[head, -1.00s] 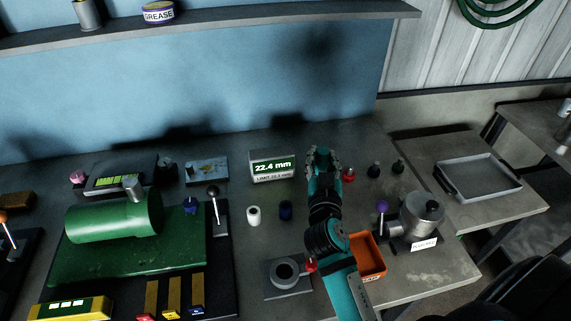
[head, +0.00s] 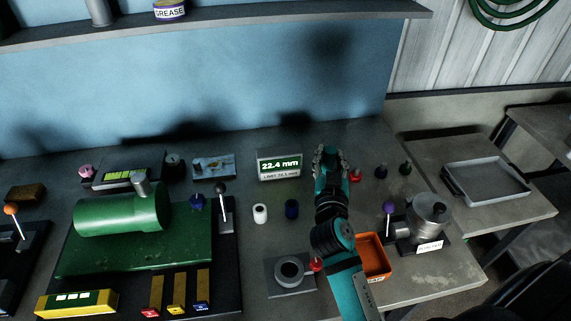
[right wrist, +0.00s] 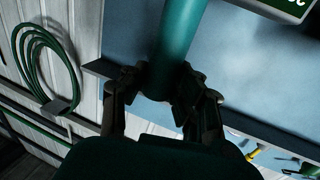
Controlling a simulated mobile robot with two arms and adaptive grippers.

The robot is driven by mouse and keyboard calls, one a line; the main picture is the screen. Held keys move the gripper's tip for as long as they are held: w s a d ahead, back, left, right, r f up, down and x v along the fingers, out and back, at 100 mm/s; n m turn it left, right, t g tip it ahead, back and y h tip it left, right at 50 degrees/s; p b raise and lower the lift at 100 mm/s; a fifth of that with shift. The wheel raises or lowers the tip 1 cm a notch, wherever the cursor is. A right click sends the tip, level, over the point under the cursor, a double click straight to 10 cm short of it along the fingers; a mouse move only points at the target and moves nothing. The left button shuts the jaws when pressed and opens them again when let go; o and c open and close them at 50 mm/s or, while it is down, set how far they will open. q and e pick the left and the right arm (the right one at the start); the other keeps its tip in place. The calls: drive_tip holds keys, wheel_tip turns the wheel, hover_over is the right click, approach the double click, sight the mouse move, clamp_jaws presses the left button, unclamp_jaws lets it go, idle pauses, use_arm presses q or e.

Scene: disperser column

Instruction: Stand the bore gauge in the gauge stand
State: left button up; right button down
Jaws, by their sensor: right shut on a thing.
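My right gripper (head: 329,163) is over the back of the bench, just right of the small display. In the right wrist view its fingers (right wrist: 165,95) are shut around a smooth teal cylinder, which seems to be the bore gauge (right wrist: 178,40). The cylinder runs up out of the picture, so its far end is hidden. In the head view I cannot separate it from the teal arm. A grey square block with a dark round opening, possibly the gauge stand (head: 271,276), sits at the front of the bench, left of my right forearm. My left gripper is not in view.
The display (head: 279,165) reads 22.4 mm. An orange bin (head: 374,257) is right of my forearm, with a metal machine (head: 428,216) beyond. A green machine (head: 120,225) fills the left.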

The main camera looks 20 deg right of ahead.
drive_tip(key=w+d+r+p, duration=0.45)
drive_tip(key=w+d, duration=0.55)
drive_tip(key=w, duration=0.3)
wheel_tip(320, 180, down, 10)
drive_tip(key=b, duration=0.9)
drive_tip(key=shift+d, duration=0.15)
drive_tip(key=shift+r, duration=0.15)
drive_tip(key=c, duration=0.9)
unclamp_jaws()
drive_tip(key=shift+c, duration=0.2)
drive_tip(key=shift+s, duration=0.1)
